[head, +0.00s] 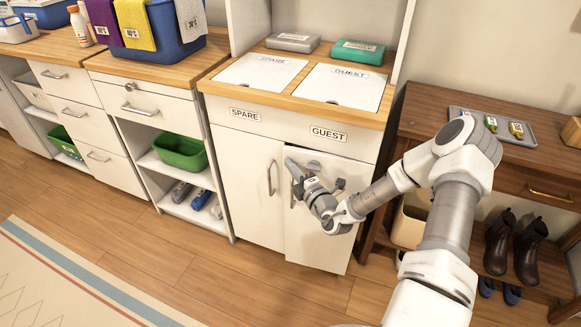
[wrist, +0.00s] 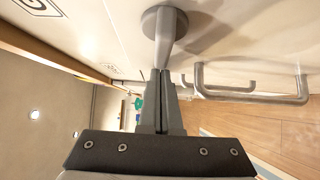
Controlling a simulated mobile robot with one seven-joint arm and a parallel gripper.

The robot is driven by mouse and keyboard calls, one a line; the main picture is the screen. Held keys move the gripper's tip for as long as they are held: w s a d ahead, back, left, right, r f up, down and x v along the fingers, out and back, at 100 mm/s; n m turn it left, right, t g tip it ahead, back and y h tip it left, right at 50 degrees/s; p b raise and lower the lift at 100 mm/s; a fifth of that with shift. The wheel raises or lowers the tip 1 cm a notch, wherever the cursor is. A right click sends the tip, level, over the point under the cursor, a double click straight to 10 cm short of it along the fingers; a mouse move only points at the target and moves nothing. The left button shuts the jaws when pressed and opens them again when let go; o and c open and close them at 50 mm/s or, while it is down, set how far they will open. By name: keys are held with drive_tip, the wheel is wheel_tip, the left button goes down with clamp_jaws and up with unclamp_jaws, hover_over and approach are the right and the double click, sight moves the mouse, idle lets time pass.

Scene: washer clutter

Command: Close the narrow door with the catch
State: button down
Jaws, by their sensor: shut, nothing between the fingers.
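The cabinet has two white doors side by side, a left door (head: 240,175) under the SPARE label and a right door (head: 315,240) under the GUEST label. The right door seems to stand slightly out at its left edge. A round grey catch (head: 314,165) sits near its top. In the wrist view the catch (wrist: 165,28) has a stem standing out from the door. My gripper (head: 308,183) is in front of the right door, by the catch. In the wrist view my gripper (wrist: 160,72) is shut and empty, its tips at the stem's end; whether they touch is unclear.
Bar handles (wrist: 275,98) stand out from the doors beside my fingers. A brown side table (head: 480,165) with boots (head: 498,243) below is close on the right. Open shelves with a green bin (head: 181,152) are on the left. The floor in front is free.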

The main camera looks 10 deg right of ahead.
drive_tip(key=shift+w+d+p, duration=0.3)
drive_tip(key=shift+w+p, duration=0.1)
drive_tip(key=shift+w, duration=0.25)
drive_tip(key=shift+w+d+p, duration=0.3)
drive_tip(key=shift+w+p, duration=0.1)
drive_tip(key=shift+w, duration=0.2)
drive_tip(key=shift+r, duration=0.1)
